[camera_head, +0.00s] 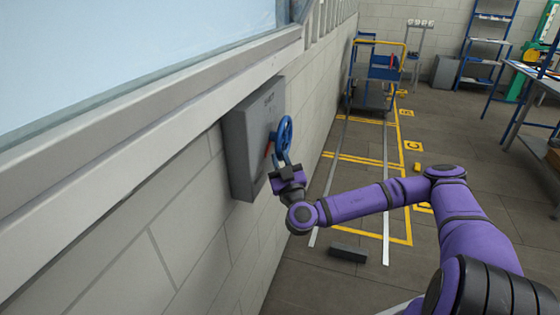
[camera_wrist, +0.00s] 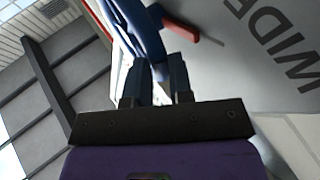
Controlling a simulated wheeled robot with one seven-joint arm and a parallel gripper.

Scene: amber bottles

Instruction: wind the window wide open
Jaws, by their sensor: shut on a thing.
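A grey box (camera_head: 246,135) is fixed to the block wall below the window. A blue handwheel (camera_head: 285,133) stands out from the box's face. A red pointer (camera_head: 267,150) shows beside it; in the wrist view the red pointer (camera_wrist: 181,31) lies right of the wheel, near the word WIDE (camera_wrist: 285,40). My gripper (camera_head: 284,166) is at the wheel's lower edge. In the wrist view my gripper's fingers (camera_wrist: 160,80) are closed on the blue rim (camera_wrist: 142,35). The window (camera_head: 110,45) fills the upper left; whether its pane is open cannot be told.
A grey sill (camera_head: 150,115) runs above the box. A dark block (camera_head: 348,252) lies on the floor below my arm. A blue trolley (camera_head: 375,75) stands farther back between yellow floor lines. A bench (camera_head: 540,85) is at the right. The floor between is mostly clear.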

